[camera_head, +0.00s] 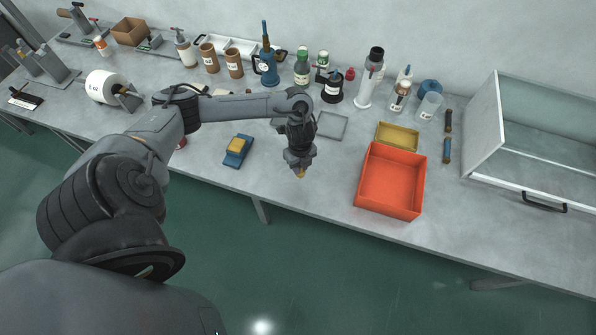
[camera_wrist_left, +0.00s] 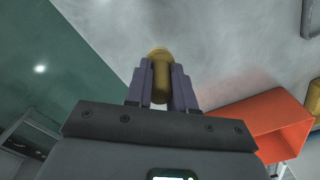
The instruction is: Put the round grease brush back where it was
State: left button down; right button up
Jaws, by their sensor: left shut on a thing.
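My left gripper (camera_head: 300,168) is over the front part of the table, left of the orange bin. It is shut on a yellow-brown round piece, which I take to be the round grease brush (camera_head: 301,175). In the left wrist view the brush (camera_wrist_left: 159,62) sits between the two fingers (camera_wrist_left: 161,88), its rounded end showing beyond them. The rest of the brush is hidden by the gripper, and I cannot tell whether it touches the table. My right gripper is not in view.
The orange bin (camera_head: 391,180) stands to the right, with a yellow box (camera_head: 398,136) behind it. A flat grey square tray (camera_head: 332,125) lies behind the gripper. A blue and yellow block (camera_head: 238,151) lies left.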

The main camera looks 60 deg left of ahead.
pick_arm(q)
jog(key=shift+s+a+f, duration=0.15)
jog(key=shift+a+f, duration=0.1)
jog(key=shift+a, duration=0.2)
jog(key=shift+f, duration=2)
jog(key=shift+f, duration=0.1)
jog(key=shift+f, duration=0.15)
jog(key=c, duration=1)
grip_release()
jog(key=shift+o, duration=0.2)
